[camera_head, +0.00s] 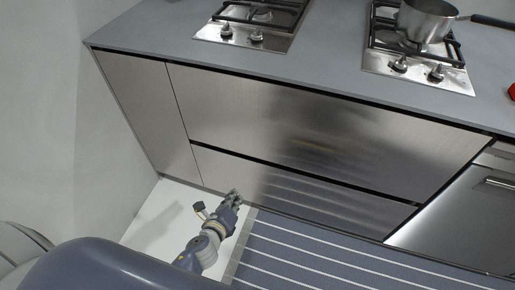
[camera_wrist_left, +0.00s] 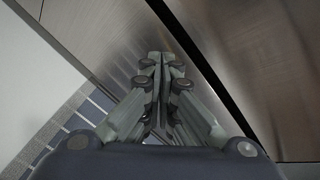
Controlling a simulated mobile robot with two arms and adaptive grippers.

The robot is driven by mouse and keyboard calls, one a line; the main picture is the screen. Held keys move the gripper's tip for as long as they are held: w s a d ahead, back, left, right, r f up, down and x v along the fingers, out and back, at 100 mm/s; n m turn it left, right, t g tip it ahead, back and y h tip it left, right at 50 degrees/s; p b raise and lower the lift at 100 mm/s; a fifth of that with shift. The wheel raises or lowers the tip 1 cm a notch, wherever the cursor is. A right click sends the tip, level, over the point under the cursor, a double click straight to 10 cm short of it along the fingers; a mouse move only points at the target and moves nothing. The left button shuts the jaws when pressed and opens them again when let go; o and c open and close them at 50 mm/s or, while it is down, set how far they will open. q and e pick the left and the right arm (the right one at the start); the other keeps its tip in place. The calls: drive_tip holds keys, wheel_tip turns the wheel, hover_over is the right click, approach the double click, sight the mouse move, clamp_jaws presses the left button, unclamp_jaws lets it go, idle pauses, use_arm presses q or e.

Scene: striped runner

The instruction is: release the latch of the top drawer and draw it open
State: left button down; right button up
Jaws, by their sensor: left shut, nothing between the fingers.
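The top drawer (camera_head: 300,125) has a wide brushed-steel front below the grey counter, and it looks closed. A dark gap runs under it, above the lower drawer (camera_head: 310,190). I cannot make out a latch in either view. My left gripper (camera_head: 234,194) is low, in front of the left part of the lower drawer, below the top drawer. In the left wrist view, its fingers (camera_wrist_left: 160,60) are together and empty, pointing toward the steel front beside the dark gap. I cannot tell whether they touch it. My right gripper is not in view.
The counter (camera_head: 330,62) holds two gas hobs, with a steel pot (camera_head: 425,22) on the right one. A steel-fronted appliance (camera_head: 465,220) with a handle stands at the right. A striped runner (camera_head: 320,255) lies on the floor, and a wall (camera_head: 50,120) is at the left.

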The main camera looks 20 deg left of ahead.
use_arm(q)
drive_tip(key=w+d+r+m+t+b, duration=0.1)
drive_tip(key=w+r+m+t+b, duration=0.25)
drive_tip(key=r+m, duration=0.2)
drive_tip(key=m+t+b, duration=0.2)
drive_tip(key=m+b, duration=0.1)
drive_tip(key=m, duration=0.1)
approach(260, 127)
drive_tip(key=shift+h, duration=0.3)
drive_tip(key=w, duration=0.3)
drive_tip(key=w+p, duration=0.1)
drive_tip(key=w, duration=0.2)
drive_tip(key=shift+r, duration=0.25)
drive_tip(key=shift+w, duration=0.55)
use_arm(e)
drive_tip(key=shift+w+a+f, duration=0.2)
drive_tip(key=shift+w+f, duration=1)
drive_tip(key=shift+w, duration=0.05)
